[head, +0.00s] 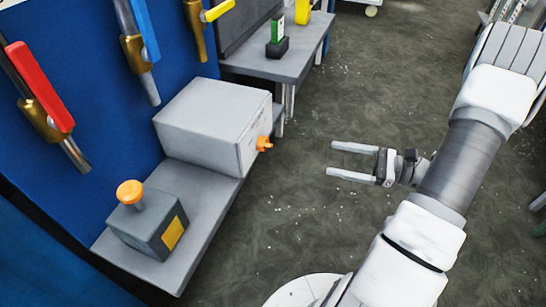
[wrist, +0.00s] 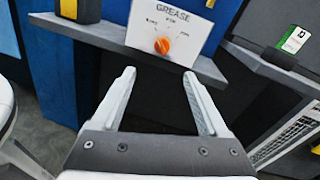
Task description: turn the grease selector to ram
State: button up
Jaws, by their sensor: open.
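The grease selector is an orange knob (head: 264,143) on the front face of a grey box (head: 212,110) in the head view. In the wrist view, the orange knob (wrist: 162,46) sits under the word GREASE on the white panel (wrist: 190,28), with small position labels around it. Which label the knob points at is too small to tell for sure. My gripper (head: 333,160) is open and empty. It is to the right of the knob in the head view, apart from it, with its fingers pointing towards the box. In the wrist view its fingertips (wrist: 160,75) flank the space below the knob.
A grey box with an orange mushroom button (head: 130,192) stands on the same shelf (head: 190,245). Red (head: 40,85), blue (head: 144,28) and yellow (head: 219,10) valve handles are on the blue wall. A bench (head: 290,62) carries a green-and-white item (head: 277,32). Floor around my gripper is clear.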

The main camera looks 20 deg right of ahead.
aim_at(271, 145)
jog(key=shift+t, duration=0.3)
jog(key=b+x, duration=0.1)
jog(key=x, duration=1.6)
jog(key=shift+f+b, duration=0.15)
jog(key=shift+b, duration=0.2)
grip_shut()
